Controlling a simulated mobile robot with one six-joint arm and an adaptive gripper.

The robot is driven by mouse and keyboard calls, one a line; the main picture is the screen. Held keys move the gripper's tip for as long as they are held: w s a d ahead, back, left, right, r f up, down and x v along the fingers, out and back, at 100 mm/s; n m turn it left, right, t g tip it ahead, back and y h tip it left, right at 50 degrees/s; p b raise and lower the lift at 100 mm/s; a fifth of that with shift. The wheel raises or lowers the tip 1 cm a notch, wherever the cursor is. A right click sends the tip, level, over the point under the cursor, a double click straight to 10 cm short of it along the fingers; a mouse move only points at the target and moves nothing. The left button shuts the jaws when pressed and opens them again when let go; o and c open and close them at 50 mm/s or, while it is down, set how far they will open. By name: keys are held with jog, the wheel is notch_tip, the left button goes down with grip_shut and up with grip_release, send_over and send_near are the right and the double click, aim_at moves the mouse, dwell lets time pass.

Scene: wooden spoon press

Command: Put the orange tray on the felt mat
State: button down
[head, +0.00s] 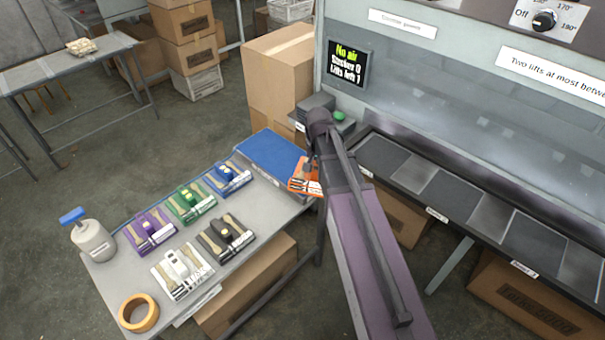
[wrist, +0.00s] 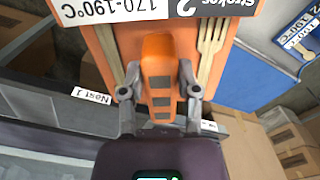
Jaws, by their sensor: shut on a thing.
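The orange tray (head: 300,187) is in my gripper (head: 309,168), at the right end of the table in the head view. In the wrist view the orange tray (wrist: 105,62) fills the upper middle, with wooden cutlery and a white label. My gripper (wrist: 160,92) is shut on its raised orange handle. A blue mat (head: 270,148), seemingly the felt mat, lies at the table's far right corner, just left of and behind the tray. Whether the tray touches the table or mat is not clear.
Purple (head: 150,231), green (head: 191,204), blue (head: 228,178), black (head: 226,238) and white (head: 182,272) trays stand on the table (head: 105,270). A bottle (head: 94,242) and tape roll (head: 138,312) are at its left. The grey press (head: 440,105) stands at right.

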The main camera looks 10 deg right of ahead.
aim_at(315, 179)
notch_tip(315, 179, down, 3)
jog(key=n+b, duration=0.2)
jog(key=n, duration=0.1)
jog(key=shift+r+n, duration=0.15)
jog(key=shift+n, duration=0.15)
notch_tip(315, 179, down, 2)
jog(key=n+b, duration=0.2)
jog(key=n, duration=0.1)
jog(key=shift+a+n, duration=0.1)
jog(key=shift+n, duration=0.2)
jog(key=shift+f+n+b, duration=0.75)
jog(key=shift+n+b, duration=0.05)
jog(key=shift+n, duration=0.55)
jog(key=shift+f+n+b, duration=0.75)
jog(key=shift+n, duration=0.6)
jog(key=shift+w, duration=0.15)
jog(key=w, duration=0.4)
jog(key=w+f+b, duration=0.1)
jog(key=w, duration=0.9)
jog(key=shift+w+a+f, duration=0.15)
jog(key=shift+w+a, duration=0.1)
jog(key=shift+a, duration=0.05)
jog(key=shift+w, duration=0.65)
notch_tip(315, 179, down, 4)
jog(key=b, duration=0.4)
